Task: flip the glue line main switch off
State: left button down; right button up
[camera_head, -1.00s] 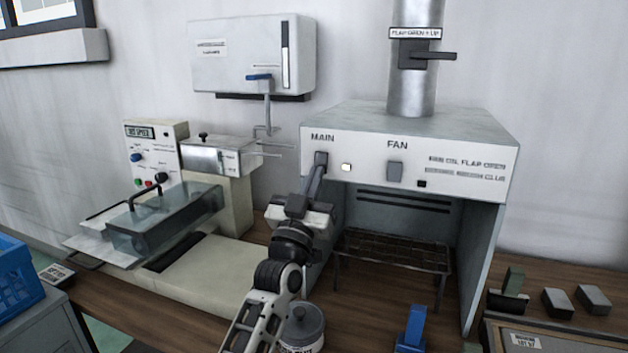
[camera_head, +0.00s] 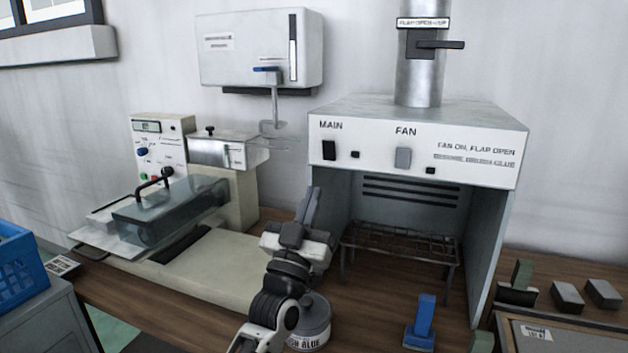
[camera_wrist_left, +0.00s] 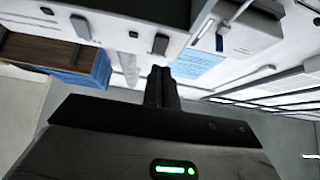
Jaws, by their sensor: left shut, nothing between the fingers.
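The main switch (camera_head: 329,150) is a dark rocker under the MAIN label on the white front of the fume hood (camera_head: 470,156). The small indicator (camera_head: 355,154) beside it is dark. My left gripper (camera_head: 313,194) is shut and empty, below and slightly left of the switch, apart from it. In the left wrist view, its closed fingers (camera_wrist_left: 160,77) point towards the dark main switch (camera_wrist_left: 160,44), with a gap between. My right gripper is not in view.
The grey fan switch (camera_head: 403,158) sits right of the main switch. A glue pot (camera_head: 313,328) stands under my left arm. A wire rack (camera_head: 400,242) is inside the hood, a blue-handled tool (camera_head: 423,318) in front. A glass-covered machine (camera_head: 165,215) stands left.

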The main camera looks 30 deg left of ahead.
pick_arm(q)
jog(key=shift+h, duration=0.3)
jog(key=s+f, duration=0.2)
jog(key=f, duration=0.1)
jog(key=s+f+b, duration=0.1)
jog(key=f, duration=0.1)
jog(key=shift+d, duration=0.4)
jog(key=s+d+f+m+g+h, duration=0.25)
jog(key=d+f+g, duration=0.2)
jog(key=f, duration=0.25)
jog(key=s+d+f+m+g+h, duration=0.1)
jog(key=d+f+m+g+h, duration=0.1)
jog(key=d+f+g+h, duration=0.45)
jog(key=s+f+g+y, duration=0.2)
jog(key=s+f+g, duration=0.35)
jog(key=s, duration=0.55)
jog(key=s+f+g+y, duration=0.1)
jog(key=s+f+g, duration=0.5)
jog(key=s, duration=0.5)
jog(key=w+d+f+t+h, duration=0.2)
jog(key=w+d+f+t, duration=0.3)
jog(key=t, duration=0.3)
jog(key=shift+w+d+h, duration=0.3)
jog(key=shift+w+d, duration=0.45)
jog(key=shift+w, duration=0.1)
